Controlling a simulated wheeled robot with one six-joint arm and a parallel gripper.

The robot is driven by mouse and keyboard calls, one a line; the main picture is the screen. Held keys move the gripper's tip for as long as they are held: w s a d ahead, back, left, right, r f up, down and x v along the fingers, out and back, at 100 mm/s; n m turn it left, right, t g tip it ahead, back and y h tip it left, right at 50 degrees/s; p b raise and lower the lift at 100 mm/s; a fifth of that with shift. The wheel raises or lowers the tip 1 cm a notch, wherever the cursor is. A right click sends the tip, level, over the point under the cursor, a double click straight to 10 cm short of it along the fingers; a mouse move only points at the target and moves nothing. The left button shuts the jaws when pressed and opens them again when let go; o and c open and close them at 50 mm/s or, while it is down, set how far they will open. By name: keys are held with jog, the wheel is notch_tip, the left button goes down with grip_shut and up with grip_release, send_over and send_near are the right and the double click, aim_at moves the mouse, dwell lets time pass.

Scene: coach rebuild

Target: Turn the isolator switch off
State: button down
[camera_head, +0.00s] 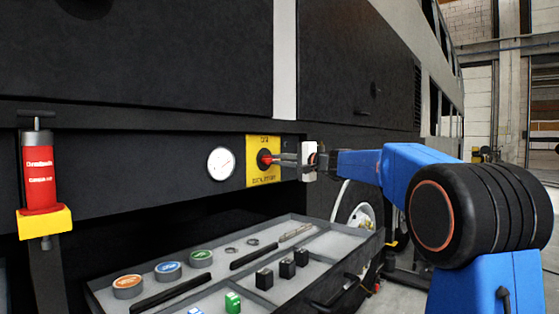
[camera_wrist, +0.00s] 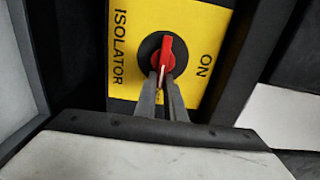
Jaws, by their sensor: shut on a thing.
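The isolator switch is a red handle (camera_wrist: 163,58) on a black round base, set in a yellow plate (camera_wrist: 118,28) marked "ISOLATOR" and "ON". In the head view the red handle (camera_head: 263,158) and yellow plate (camera_head: 262,179) sit on the dark side of the coach. My gripper (camera_wrist: 163,84) has its two fingers shut on the lower end of the red handle. In the head view my gripper (camera_head: 274,160) reaches the switch from the right. The fingers cover part of the lettering on the plate.
A white round gauge (camera_head: 221,163) is just left of the plate. Below is a grey tray (camera_head: 105,298) holding tape rolls, black blocks and small parts. A red and yellow device (camera_head: 42,185) stands at the far left.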

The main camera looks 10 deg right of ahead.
jog(key=shift+a+f, duration=0.15)
jog(key=shift+f, duration=0.1)
dwell(0.3)
jog(key=c, duration=1.8)
grip_release()
jog(key=shift+c, duration=0.2)
jog(key=shift+r, duration=0.1)
jog(key=v, duration=1.7)
jog(key=shift+s, duration=0.15)
jog(key=shift+d, duration=0.2)
